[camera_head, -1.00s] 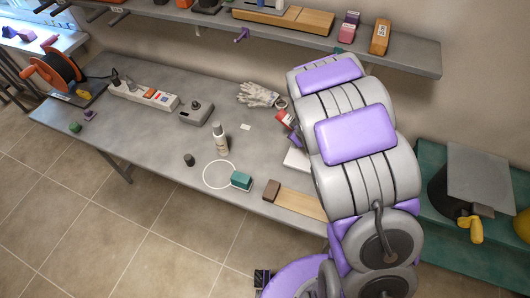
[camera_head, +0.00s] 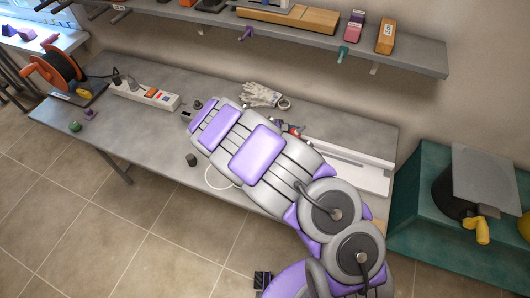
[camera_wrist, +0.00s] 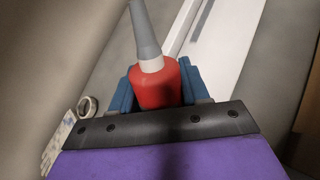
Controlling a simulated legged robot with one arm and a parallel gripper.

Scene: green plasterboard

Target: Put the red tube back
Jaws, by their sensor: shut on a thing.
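The red tube (camera_wrist: 154,88) has a white collar and a grey tapered nozzle. In the wrist view it stands between the blue fingers of my gripper (camera_wrist: 156,82), which is shut on it. The nozzle points up and slightly left in that view. In the head view my arm hides most of the gripper; a small red part of the tube (camera_head: 296,130) shows just beyond the arm, near the tape roll. I cannot tell how high it is above the bench.
A glove (camera_head: 262,95) and a tape roll (camera_head: 284,104) lie beside the gripper on the grey bench (camera_head: 80,125). A long white piece (camera_head: 350,165) lies at right. A shelf (camera_head: 420,62) with pegs and blocks runs above. A power strip (camera_head: 150,95) is at left.

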